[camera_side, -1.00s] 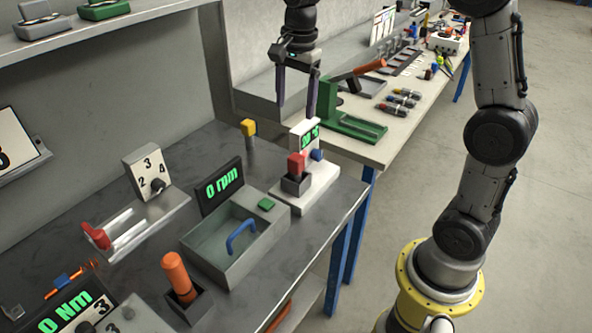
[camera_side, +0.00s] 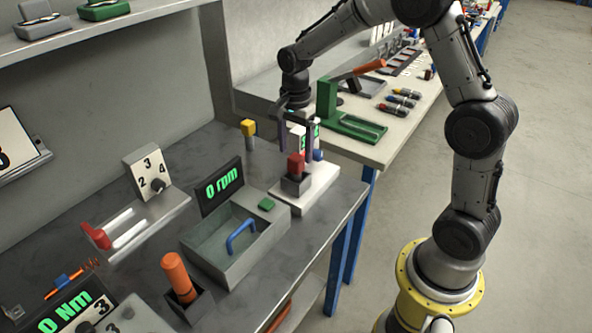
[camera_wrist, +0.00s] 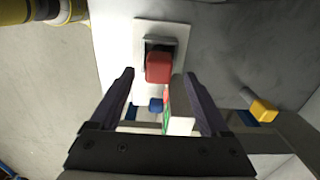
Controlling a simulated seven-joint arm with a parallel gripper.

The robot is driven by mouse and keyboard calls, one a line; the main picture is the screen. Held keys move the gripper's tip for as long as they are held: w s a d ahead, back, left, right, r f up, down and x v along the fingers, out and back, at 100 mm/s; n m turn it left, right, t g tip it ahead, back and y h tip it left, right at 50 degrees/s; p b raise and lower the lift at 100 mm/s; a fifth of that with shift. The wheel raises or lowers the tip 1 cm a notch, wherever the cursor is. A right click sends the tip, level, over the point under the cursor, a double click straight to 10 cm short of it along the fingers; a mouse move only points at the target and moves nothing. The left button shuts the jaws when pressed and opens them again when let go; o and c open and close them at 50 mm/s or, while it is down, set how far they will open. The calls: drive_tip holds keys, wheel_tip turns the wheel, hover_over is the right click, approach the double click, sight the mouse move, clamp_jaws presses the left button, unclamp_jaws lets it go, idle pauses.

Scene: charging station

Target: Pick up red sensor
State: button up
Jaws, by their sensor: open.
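The red sensor (camera_side: 296,164) sits upright in a dark grey holder (camera_side: 296,185) on a white base on the grey workbench. In the wrist view the red sensor (camera_wrist: 158,68) lies ahead, near the line between the fingertips. My gripper (camera_side: 297,142) is open and empty, pointing down close above and behind the sensor, over the display end of the base. Its two dark fingers also show in the wrist view (camera_wrist: 159,74), spread wide. I cannot tell from these views whether a finger touches anything.
A white display post with green digits (camera_side: 315,133) and a blue knob (camera_side: 318,155) stand close to my fingers. A yellow-topped post (camera_side: 248,128) is to the left. A tray with a blue handle (camera_side: 240,237) stands in front. The second bench (camera_side: 385,150) holds a green stand.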

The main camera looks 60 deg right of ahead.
sight(296, 157)
wheel_tip(296, 157, down, 4)
drive_tip(key=shift+s+f, duration=0.1)
drive_tip(key=shift+c, duration=0.3)
clamp_jaws()
